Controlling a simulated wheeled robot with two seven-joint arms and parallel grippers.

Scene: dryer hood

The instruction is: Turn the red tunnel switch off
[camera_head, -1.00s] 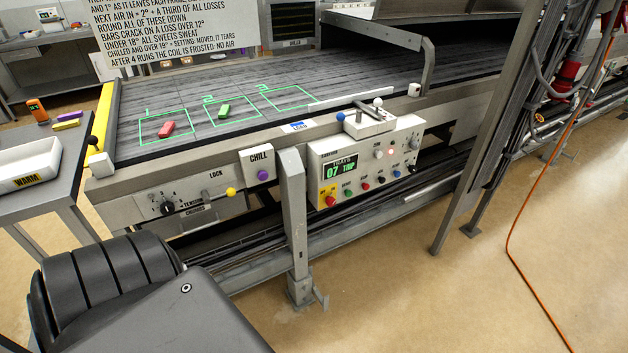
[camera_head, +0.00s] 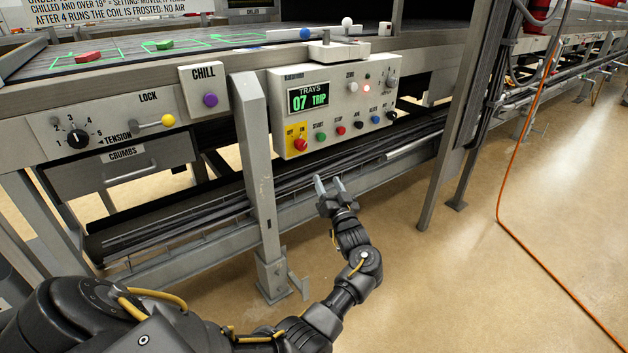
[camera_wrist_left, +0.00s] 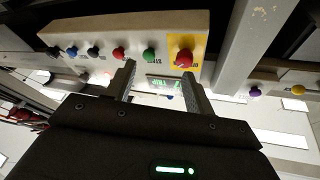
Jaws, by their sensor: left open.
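The control panel (camera_head: 333,104) is a pale box on the front of the conveyor, with a green "07 TRIP" display. At its lower left a red switch (camera_head: 299,145) sits on a yellow plate marked with two positions; I cannot tell its setting. In the left wrist view the panel looks inverted, and the red switch (camera_wrist_left: 184,59) is on its yellow plate near the right fingertip. My left gripper (camera_head: 330,184) is open and empty, below and in front of the panel; its fingers (camera_wrist_left: 161,75) point toward the panel. My right gripper is not in view.
Several other buttons line the panel, including a red one (camera_head: 341,130) and a green one (camera_head: 320,137). A grey post (camera_head: 258,170) stands left of the panel. A purple knob (camera_head: 210,100) and yellow-tipped lever (camera_head: 168,120) are further left. An orange hose (camera_head: 520,232) lies right.

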